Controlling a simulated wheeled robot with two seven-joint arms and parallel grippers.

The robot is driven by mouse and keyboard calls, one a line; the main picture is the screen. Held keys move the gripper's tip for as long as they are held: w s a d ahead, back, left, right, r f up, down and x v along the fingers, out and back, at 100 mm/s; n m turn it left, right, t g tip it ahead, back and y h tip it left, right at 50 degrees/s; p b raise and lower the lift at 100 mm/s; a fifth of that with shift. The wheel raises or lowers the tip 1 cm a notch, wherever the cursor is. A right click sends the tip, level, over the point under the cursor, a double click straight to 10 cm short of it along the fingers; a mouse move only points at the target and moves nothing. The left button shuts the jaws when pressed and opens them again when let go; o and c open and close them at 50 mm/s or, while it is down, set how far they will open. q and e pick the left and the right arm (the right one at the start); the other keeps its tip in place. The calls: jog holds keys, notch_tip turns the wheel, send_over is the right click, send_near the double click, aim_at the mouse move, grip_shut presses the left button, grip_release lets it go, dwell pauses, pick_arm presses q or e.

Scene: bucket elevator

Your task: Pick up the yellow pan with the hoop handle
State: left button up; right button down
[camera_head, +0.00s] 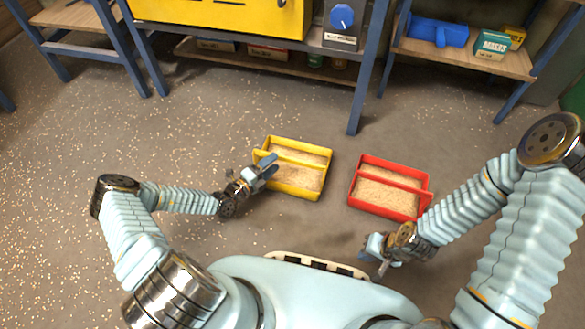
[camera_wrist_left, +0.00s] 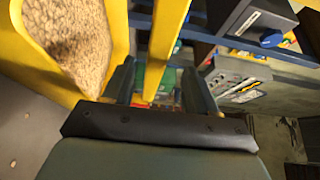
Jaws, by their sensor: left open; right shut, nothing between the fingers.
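The yellow pan (camera_head: 298,192) sits on the floor left of centre in the head view, filled with pale grain. Its hoop handle (camera_head: 300,161) spans the pan's middle. My left gripper (camera_head: 267,166) is open at the pan's left side, by the handle's end. In the left wrist view the yellow handle bar (camera_wrist_left: 166,45) runs between the two open fingers (camera_wrist_left: 160,88), and the pan's wall (camera_wrist_left: 119,30) and grain are at left. Whether the fingers touch the bar cannot be told. My right gripper (camera_head: 376,255) is shut and empty, below the red pan.
A red pan (camera_head: 383,209) with grain stands right of the yellow one, with a gap between. Blue-framed shelving with a yellow cabinet (camera_head: 225,15) stands behind. A shelf (camera_head: 460,55) holds boxes at upper right. Spilled grain dots the floor at left.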

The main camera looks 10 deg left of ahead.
aim_at(282, 159)
pick_arm(q)
jog(key=x, duration=0.2)
jog(key=b+x, duration=0.1)
jog(key=x, duration=0.4)
jog(key=shift+s+d+f, duration=0.15)
jog(key=shift+d+f, duration=0.1)
jog(key=shift+d, duration=0.2)
grip_shut()
dwell(0.9)
jog(key=shift+r, duration=0.2)
